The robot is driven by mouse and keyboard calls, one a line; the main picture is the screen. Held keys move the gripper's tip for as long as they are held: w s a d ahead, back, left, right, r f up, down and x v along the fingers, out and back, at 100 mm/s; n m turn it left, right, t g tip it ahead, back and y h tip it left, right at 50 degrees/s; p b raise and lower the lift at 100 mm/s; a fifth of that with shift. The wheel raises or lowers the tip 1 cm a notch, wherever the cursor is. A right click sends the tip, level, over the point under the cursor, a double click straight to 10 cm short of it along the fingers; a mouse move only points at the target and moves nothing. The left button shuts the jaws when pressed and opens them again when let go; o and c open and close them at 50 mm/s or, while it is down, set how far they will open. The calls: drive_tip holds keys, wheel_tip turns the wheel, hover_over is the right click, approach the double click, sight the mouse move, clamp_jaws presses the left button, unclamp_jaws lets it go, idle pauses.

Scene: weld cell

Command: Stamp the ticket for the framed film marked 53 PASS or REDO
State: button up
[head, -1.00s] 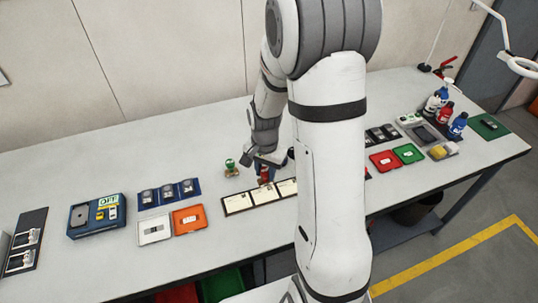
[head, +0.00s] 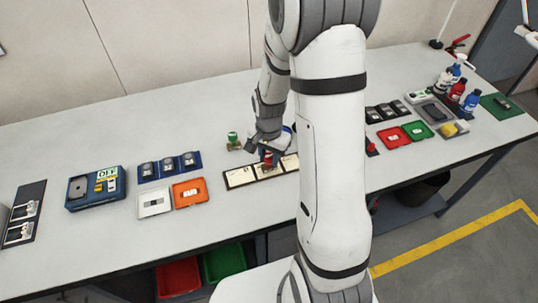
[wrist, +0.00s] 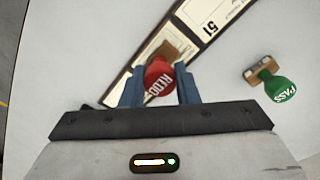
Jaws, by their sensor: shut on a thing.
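My gripper (wrist: 160,95) is shut on the red REDO stamp (wrist: 159,80), whose wooden base sits over a ticket in the dark-framed ticket strip (wrist: 188,22). I cannot tell whether the base touches the paper. The ticket beside it is marked 51 (wrist: 211,27); the number of the one under the stamp is hidden. In the head view the gripper (head: 268,150) is low over the middle of the strip (head: 240,178). The green PASS stamp (wrist: 278,88) stands apart on the table, also in the head view (head: 233,138). No film marked 53 is readable.
A light box marked OFF (head: 95,202), a blue rack of films (head: 150,172), a white frame (head: 154,203) and an orange frame (head: 188,193) lie left. Red (head: 393,137) and green (head: 417,131) trays and several bottles (head: 456,92) are right. My arm hides part of the table.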

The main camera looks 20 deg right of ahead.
sight(269, 156)
drive_tip(key=shift+s+f+b, duration=0.1)
drive_tip(key=shift+f+b, duration=0.5)
drive_tip(key=shift+f, duration=0.05)
idle(2.0)
drive_tip(key=shift+r, duration=0.1)
drive_tip(key=shift+r+p, duration=2.35)
drive_tip(key=shift+r, duration=1.15)
drive_tip(key=shift+f, duration=0.1)
